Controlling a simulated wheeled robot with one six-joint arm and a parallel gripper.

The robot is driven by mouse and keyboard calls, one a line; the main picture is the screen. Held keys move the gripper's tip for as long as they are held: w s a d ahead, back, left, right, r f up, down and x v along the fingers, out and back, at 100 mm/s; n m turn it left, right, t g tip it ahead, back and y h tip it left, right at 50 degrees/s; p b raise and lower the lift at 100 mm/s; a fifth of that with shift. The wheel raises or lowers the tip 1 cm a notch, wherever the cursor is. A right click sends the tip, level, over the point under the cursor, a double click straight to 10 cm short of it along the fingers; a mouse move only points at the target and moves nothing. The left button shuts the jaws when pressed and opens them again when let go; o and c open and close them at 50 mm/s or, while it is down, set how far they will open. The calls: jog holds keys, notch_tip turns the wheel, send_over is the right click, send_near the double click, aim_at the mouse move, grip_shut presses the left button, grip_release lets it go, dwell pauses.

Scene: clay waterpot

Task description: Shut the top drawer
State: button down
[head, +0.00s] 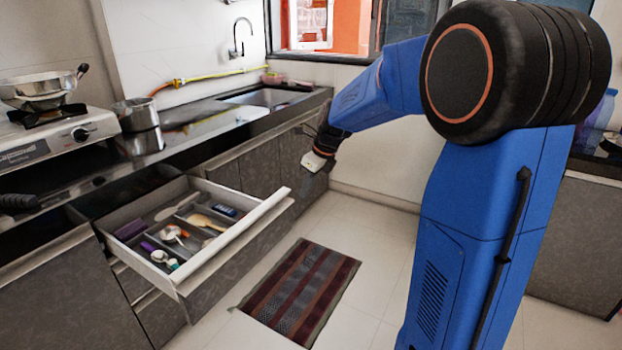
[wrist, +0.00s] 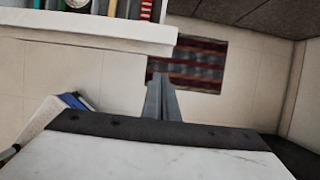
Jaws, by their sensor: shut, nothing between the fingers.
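The top drawer (head: 232,243) is pulled far out of the counter in the head view. It has a pale rim and a dark grey front. Inside are compartments with spoons and other utensils. My gripper (head: 310,163) is to the right of the drawer's right front corner in the head view, apart from it. In the wrist view, the drawer's pale edge (wrist: 105,36) shows at the upper left. The two fingers of my gripper (wrist: 163,82) are together and empty, just below the end of that edge.
A striped rug (head: 301,290) lies on the tiled floor before the drawer; it also shows in the wrist view (wrist: 190,66). Closed cabinet doors (head: 262,165) are behind my gripper. A stove (head: 55,135) and a sink (head: 265,97) are on the counter.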

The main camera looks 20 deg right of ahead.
jog(key=shift+w+a+f, duration=0.2)
jog(key=shift+w+a, duration=0.25)
jog(key=shift+w, duration=0.15)
jog(key=shift+w+a+f, duration=0.25)
jog(key=shift+w+a, duration=0.2)
jog(key=shift+w, duration=0.2)
jog(key=shift+w+a+f, duration=0.2)
jog(key=shift+w+a, duration=0.25)
jog(key=shift+w, duration=0.15)
